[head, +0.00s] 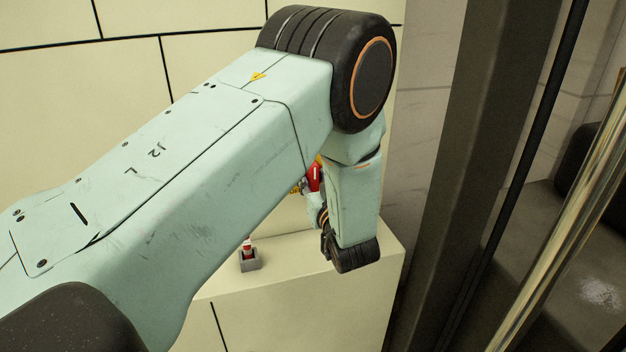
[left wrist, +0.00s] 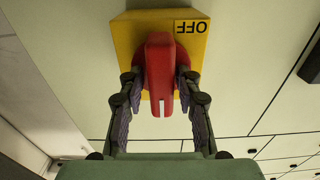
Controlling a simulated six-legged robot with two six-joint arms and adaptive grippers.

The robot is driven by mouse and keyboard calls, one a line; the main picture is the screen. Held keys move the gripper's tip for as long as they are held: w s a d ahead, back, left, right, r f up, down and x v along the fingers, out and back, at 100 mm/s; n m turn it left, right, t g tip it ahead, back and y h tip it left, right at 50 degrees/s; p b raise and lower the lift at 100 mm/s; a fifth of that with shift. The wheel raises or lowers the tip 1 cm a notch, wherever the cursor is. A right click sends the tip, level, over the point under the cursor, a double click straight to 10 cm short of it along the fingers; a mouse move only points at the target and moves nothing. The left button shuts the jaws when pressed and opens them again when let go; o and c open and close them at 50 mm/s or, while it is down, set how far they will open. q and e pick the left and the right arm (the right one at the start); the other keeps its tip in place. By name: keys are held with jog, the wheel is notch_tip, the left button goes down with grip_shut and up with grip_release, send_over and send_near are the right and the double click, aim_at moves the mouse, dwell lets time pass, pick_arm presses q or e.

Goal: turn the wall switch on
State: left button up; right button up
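The wall switch has a red handle (left wrist: 160,72) on a yellow plate (left wrist: 128,30). In the left wrist view an OFF label shows upside down on the plate. My left gripper (left wrist: 159,84) has one finger on each side of the handle, with the fingertips close against its sides. I cannot tell whether they press on it. In the head view my left arm hides most of the switch, and only a bit of its red part (head: 315,177) shows beside my left wrist. My right gripper is in neither view.
A small grey holder (head: 250,265) with a red and white piece stands on a pale ledge (head: 300,290) below my arm. A pale panelled wall (head: 60,85) is behind. A dark post (head: 455,150) and a shiny metal bar (head: 560,240) stand at the right.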

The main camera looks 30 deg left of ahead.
pick_arm(q)
jog(key=shift+o, duration=0.8)
jog(key=shift+f, duration=0.15)
notch_tip(320, 180, up, 10)
jog(key=shift+r, duration=0.1)
jog(key=shift+s, duration=0.1)
